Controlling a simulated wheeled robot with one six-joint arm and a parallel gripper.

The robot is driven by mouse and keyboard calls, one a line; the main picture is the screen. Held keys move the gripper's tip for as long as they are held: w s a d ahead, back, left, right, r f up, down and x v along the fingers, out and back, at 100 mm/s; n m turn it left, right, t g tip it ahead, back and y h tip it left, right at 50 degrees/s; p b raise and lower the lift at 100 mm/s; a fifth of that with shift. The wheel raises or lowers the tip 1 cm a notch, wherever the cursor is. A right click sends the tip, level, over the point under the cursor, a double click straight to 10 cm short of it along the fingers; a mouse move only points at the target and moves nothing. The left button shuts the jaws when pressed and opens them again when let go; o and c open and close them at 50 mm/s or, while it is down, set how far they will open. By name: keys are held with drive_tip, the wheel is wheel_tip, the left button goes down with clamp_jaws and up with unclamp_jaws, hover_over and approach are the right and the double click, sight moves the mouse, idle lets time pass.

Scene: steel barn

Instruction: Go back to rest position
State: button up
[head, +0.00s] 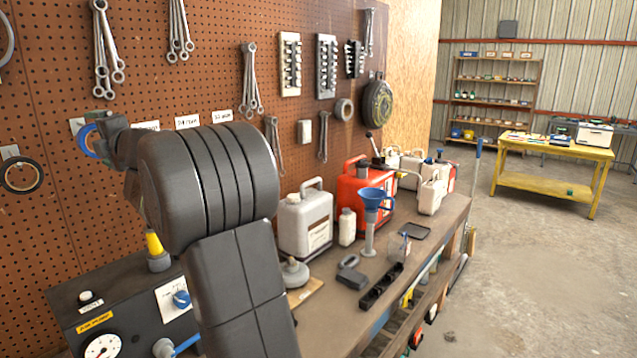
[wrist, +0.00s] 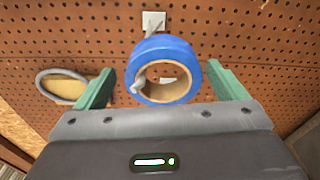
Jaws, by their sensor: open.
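A blue tape roll (wrist: 168,52) with a tan core hangs on a hook with a white plate (wrist: 153,22) on the pegboard. In the wrist view it appears between and beyond the two green fingers of my gripper (wrist: 159,75). The fingers are spread apart, with a visible gap to the roll's sides. In the head view my gripper (head: 103,138) is at the left, close to the pegboard, and partly covers the blue roll (head: 87,143). My own arm hides part of the board and bench there.
The brown pegboard (head: 215,60) holds hanging wrenches (head: 252,85) and a dark tape ring (head: 21,175). The bench (head: 335,310) carries a grey jug (head: 305,222), a red can (head: 350,190), a blue funnel (head: 375,200) and a gauge box (head: 130,310). Bare floor (head: 530,270) lies right.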

drive_tip(key=s+r+v, duration=0.1)
drive_tip(key=v, duration=1)
drive_tip(key=shift+s+r, duration=0.25)
drive_tip(key=shift+r, duration=0.05)
idle(1.3)
